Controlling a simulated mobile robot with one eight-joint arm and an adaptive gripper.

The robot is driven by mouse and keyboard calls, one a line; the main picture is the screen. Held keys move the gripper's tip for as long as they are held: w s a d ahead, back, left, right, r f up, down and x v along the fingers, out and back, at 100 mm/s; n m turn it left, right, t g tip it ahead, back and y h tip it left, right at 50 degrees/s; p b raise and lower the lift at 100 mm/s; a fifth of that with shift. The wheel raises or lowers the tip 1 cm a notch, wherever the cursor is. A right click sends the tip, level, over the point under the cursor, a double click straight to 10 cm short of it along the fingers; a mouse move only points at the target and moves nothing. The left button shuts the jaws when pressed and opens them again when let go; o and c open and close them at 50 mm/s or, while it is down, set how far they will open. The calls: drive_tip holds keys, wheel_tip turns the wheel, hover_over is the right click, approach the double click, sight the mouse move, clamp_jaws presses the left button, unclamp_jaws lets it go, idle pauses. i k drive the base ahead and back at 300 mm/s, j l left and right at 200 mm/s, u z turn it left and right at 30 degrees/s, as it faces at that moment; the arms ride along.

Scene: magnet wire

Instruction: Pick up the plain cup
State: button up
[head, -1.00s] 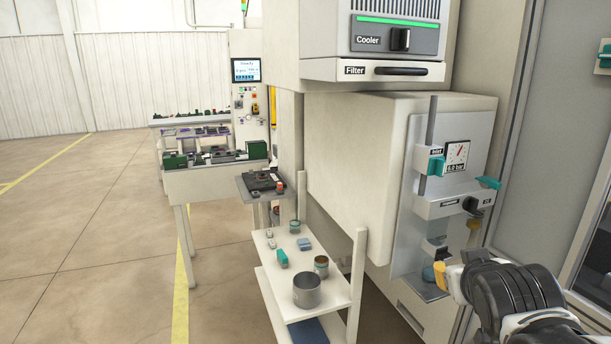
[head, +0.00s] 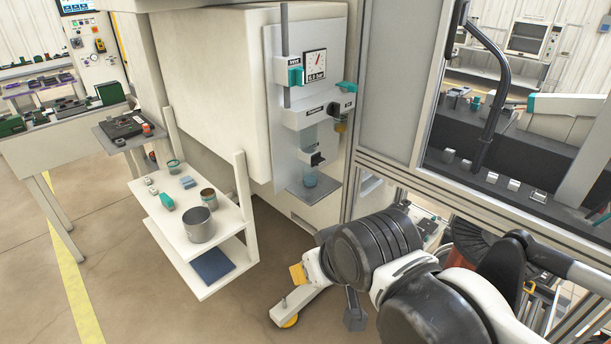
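A plain grey metal cup (head: 199,226), wide and without a band, stands upright at the near end of the white shelf's top board. A smaller cup with a brownish inside and a teal band (head: 208,197) stands just behind it. Another small teal-banded cup (head: 174,167) stands at the far end of the board. My arm crosses the lower right of the head view, well to the right of the shelf. I cannot make out my gripper's fingers. Nothing touches the grey cup.
The white shelf (head: 158,226) also bears a teal block (head: 167,202), a blue piece (head: 188,182) and small pale pieces. A blue item (head: 212,264) lies on its lower board. A press-like device (head: 313,120) stands right of it. Open floor (head: 130,300) lies at the front left.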

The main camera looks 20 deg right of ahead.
sight(311, 174)
drive_tip(key=i+z, duration=0.15)
drive_tip(key=z, duration=0.25)
drive_tip(key=i+z, duration=0.1)
drive_tip(key=z, duration=0.3)
drive_tip(key=i+z, duration=0.15)
drive_tip(key=z, duration=0.25)
drive_tip(key=i+j+z, duration=0.1)
drive_tip(key=z, duration=0.25)
